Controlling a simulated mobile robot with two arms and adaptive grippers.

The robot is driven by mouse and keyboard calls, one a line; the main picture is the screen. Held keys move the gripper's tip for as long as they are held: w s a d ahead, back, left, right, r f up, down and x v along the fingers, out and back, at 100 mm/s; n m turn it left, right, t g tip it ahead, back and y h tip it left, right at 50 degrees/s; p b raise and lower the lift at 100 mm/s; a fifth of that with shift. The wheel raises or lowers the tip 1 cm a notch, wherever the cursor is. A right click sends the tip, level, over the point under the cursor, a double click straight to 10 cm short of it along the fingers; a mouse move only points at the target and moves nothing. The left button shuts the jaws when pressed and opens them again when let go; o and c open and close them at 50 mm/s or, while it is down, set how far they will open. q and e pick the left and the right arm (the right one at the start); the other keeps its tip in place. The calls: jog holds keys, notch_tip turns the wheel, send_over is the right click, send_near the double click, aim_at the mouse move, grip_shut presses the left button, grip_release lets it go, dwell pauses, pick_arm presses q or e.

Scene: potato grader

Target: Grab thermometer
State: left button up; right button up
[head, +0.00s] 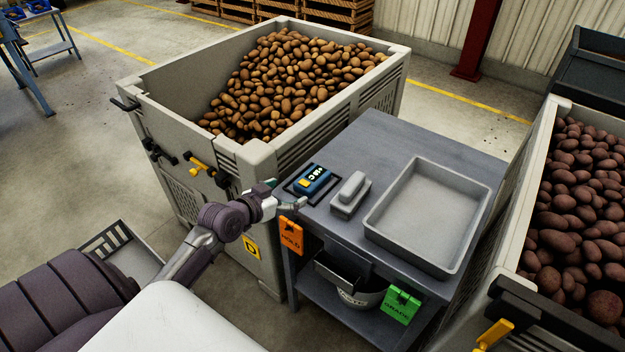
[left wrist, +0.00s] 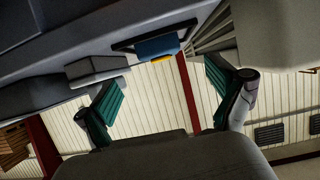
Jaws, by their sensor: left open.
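The thermometer (head: 312,180) is a blue handheld device with a dark display and a yellow part. It lies in a dark shallow holder at the near left corner of the grey table (head: 385,135). My left gripper (head: 287,193) is open at the table's left edge, just left of the thermometer and apart from it. In the left wrist view the thermometer (left wrist: 157,47) shows between and beyond the spread fingers of the left gripper (left wrist: 165,77). Nothing is between these fingers. My right gripper is in neither view.
A grey block-shaped item (head: 350,194) sits right of the thermometer, then an empty grey tray (head: 380,233). A potato bin (head: 262,158) stands behind and left; another bin (head: 535,210) stands right.

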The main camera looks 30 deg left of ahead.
aim_at(302, 184)
pick_arm(q)
jog(key=x, duration=0.5)
jog(key=shift+w+p, duration=0.1)
jog(key=shift+p, duration=0.2)
jog(key=shift+r, duration=0.1)
jog(key=c, duration=1.2)
jog(key=shift+c, duration=0.6)
jog(key=shift+r, duration=0.15)
